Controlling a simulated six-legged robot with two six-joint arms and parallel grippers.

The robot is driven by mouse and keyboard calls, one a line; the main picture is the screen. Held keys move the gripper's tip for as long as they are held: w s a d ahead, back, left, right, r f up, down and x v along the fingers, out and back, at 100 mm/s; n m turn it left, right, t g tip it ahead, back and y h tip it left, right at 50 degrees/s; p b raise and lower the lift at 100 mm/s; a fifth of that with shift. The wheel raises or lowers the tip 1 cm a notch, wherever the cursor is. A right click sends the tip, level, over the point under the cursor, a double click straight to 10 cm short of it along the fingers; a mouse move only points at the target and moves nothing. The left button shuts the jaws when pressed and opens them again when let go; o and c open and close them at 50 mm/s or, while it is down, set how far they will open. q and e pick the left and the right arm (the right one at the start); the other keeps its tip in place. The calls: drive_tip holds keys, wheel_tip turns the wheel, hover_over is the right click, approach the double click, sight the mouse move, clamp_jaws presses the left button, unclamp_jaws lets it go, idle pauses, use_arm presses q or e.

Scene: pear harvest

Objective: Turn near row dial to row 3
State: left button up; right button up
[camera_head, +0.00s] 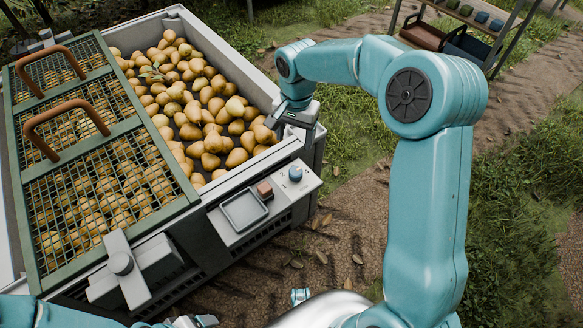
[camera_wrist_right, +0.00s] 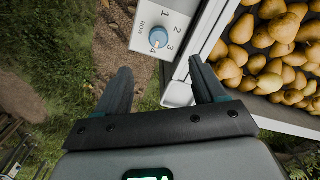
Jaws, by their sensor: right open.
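The row dial is a round blue knob (camera_head: 295,173) on the light grey panel at the near right corner of the pear bin. In the right wrist view the dial (camera_wrist_right: 159,37) sits beside the printed word Row and the numbers 1 to 4. A pale mark on its face seems to point toward the 4. My right gripper (camera_head: 297,115) is above the bin's right rim, behind the panel in the head view. In the wrist view my right gripper (camera_wrist_right: 160,70) is open and empty, with the dial beyond its fingertips and apart from them. My left gripper does not show.
The panel also carries a reddish button (camera_head: 264,190) and a shallow grey tray (camera_head: 243,210). Pears (camera_head: 205,105) fill the bin. A green mesh lid (camera_head: 105,170) with brown handles lies to the left. Grass and a dirt path are at the right.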

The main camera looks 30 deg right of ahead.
drive_tip(key=b, duration=0.4)
approach(296, 171)
wheel_tip(296, 171, down, 9)
drive_tip(key=shift+a+f, duration=0.1)
drive_tip(key=shift+a, duration=0.05)
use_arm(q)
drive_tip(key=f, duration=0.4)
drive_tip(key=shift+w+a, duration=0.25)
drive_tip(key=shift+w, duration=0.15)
use_arm(e)
drive_tip(key=c, duration=1.1)
drive_tip(key=shift+o, duration=0.2)
